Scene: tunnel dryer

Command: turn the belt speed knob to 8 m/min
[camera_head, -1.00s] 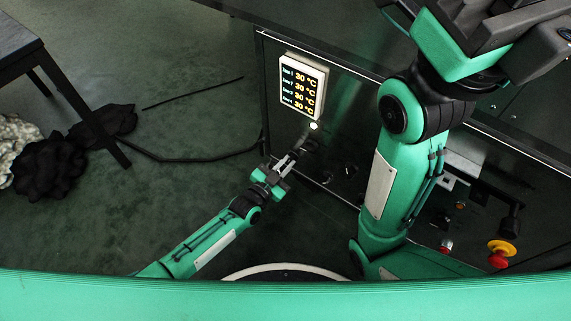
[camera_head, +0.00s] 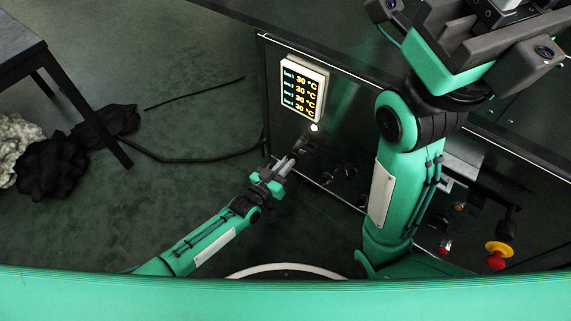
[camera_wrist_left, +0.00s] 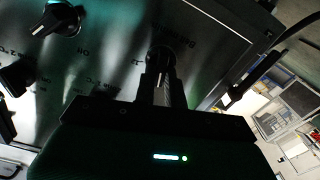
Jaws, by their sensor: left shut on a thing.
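My left gripper (camera_head: 297,149) reaches the dark front panel of the dryer (camera_head: 345,130), just below the lit display. In the left wrist view its fingers (camera_wrist_left: 161,78) are shut on a dark round knob (camera_wrist_left: 160,54). The fingers cover part of this knob, and I cannot read its pointer or setting. The lettering around it is upside down and too dim to read fully. My right arm stands bent at the right of the head view, and its gripper's fingers cannot be made out.
The display (camera_head: 304,88) shows several lines of 30 °C. Another knob with a white pointer (camera_wrist_left: 62,19) is at the wrist view's upper left. A red emergency button (camera_head: 497,259) is at the lower right. A dark table (camera_head: 22,48) and a cable lie left.

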